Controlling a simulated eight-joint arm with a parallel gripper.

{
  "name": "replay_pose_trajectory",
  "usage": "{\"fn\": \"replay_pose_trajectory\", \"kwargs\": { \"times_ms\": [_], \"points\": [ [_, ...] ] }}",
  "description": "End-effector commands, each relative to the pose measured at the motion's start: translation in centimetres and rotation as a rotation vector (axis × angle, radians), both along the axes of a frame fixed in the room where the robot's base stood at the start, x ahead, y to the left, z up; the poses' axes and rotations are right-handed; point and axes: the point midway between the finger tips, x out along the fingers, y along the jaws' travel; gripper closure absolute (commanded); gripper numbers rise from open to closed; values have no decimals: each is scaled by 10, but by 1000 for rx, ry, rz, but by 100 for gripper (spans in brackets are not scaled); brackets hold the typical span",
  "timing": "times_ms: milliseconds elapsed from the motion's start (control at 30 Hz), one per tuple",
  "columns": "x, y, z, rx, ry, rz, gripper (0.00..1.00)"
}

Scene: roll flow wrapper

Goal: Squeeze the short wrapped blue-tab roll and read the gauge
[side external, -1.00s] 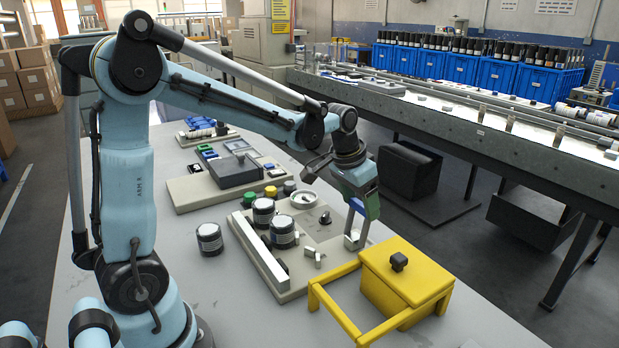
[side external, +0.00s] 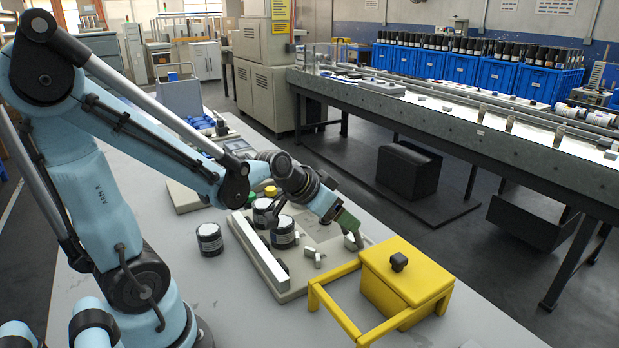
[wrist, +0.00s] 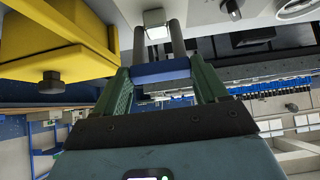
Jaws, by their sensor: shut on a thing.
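In the side external view my gripper (side external: 353,241) points down at the fixture board (side external: 297,290). Black wrapped rolls with pale labels stand on the left: one on the table (side external: 209,240), two on the board, at the back (side external: 264,214) and in front (side external: 283,234). I cannot make out a blue tab on any. A round pale dial (wrist: 296,8), apparently the gauge, is cut off in the wrist view; my arm hides it in the side view.
A yellow box with a black knob (side external: 405,285) and a yellow frame (side external: 345,318) stand close right of the board. A pale rail (side external: 262,256) runs along the board's left edge. A conveyor bench (side external: 480,140) stands behind.

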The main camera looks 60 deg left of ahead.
Motion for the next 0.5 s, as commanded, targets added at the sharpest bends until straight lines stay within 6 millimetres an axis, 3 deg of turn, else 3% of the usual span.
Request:
{"fn": "replay_pose_trajectory", "kwargs": {
  "times_ms": [367,400,500],
  "points": [
    [-4,1,-3,5,15,-1,82],
    [-4,1,-3,5,15,-1,25],
    [-4,1,-3,4,14,-1,9]
  ]
}}
